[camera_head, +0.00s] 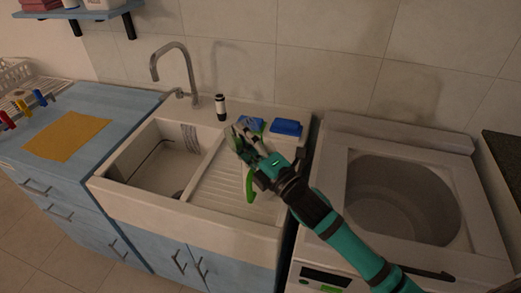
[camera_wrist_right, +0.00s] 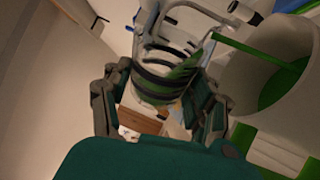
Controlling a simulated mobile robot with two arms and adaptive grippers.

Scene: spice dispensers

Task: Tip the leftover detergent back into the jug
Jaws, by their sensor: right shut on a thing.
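My right gripper (camera_head: 245,133) is over the drainboard at the right of the sink, in the head view. In the right wrist view its fingers (camera_wrist_right: 160,100) are shut on a clear cup (camera_wrist_right: 165,72) with dark bands and green in it. The cup looks tilted. A pale, wide container (camera_wrist_right: 235,75) with green inside, perhaps the jug, shows beside it at the right; I cannot tell whether they touch. In the head view a curved green part (camera_head: 250,186) shows below the gripper; the arm hides much around it. My left gripper is not in view.
The sink (camera_head: 150,165) with a grey tap (camera_head: 175,60) lies left of the drainboard. A dark and white bottle (camera_head: 221,107) and a blue item (camera_head: 287,128) stand on the back ledge. An open-topped washer (camera_head: 400,200) is at the right. A yellow cloth (camera_head: 68,138) lies on the left counter.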

